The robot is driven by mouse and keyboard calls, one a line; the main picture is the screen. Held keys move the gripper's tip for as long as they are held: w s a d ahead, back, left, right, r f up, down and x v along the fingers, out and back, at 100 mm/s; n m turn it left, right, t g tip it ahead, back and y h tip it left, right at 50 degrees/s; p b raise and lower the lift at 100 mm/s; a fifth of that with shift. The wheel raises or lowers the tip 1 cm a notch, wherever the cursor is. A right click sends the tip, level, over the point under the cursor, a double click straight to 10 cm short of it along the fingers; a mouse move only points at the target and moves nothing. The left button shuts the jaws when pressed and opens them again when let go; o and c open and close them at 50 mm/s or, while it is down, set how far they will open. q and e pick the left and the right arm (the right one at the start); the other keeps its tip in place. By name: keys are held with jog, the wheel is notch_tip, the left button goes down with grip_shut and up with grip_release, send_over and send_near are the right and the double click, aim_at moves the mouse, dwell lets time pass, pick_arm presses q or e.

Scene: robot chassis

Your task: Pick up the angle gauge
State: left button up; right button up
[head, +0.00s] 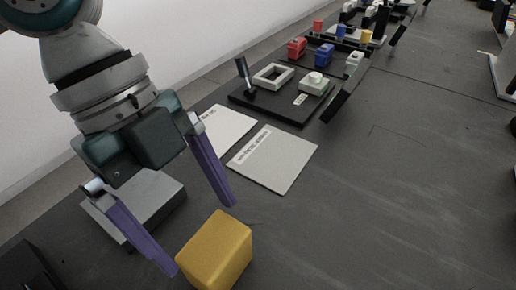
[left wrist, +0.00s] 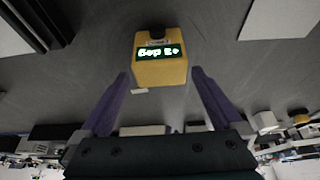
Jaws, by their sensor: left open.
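The angle gauge is a yellow block (head: 215,252) at the bottom centre of the head view, on the dark table. In the left wrist view the gauge (left wrist: 160,70) shows a green display with light characters. My left gripper (head: 204,239) is open, its two purple fingers wide apart and pointing at the gauge. In the left wrist view the gauge appears centred between and just beyond the fingertips (left wrist: 161,74). Nothing is held. I cannot tell whether the tips overlap the gauge's sides. My right gripper is not in view.
A grey-topped box (head: 150,198) stands behind the left gripper. Two pale labelled sheets (head: 280,160) lie beyond, then a black board (head: 290,108) with a pale frame and an upright handle. Red, blue and yellow blocks stand farther back. The table right of the gauge is clear.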

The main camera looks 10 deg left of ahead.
aim_at(237, 279)
pick_arm(q)
jog(key=b+x, duration=0.1)
jog(key=x, duration=0.7)
jog(key=shift+d+f, duration=0.1)
jog(key=shift+f, duration=0.3)
jog(key=c, duration=1.2)
jog(key=shift+r, duration=0.2)
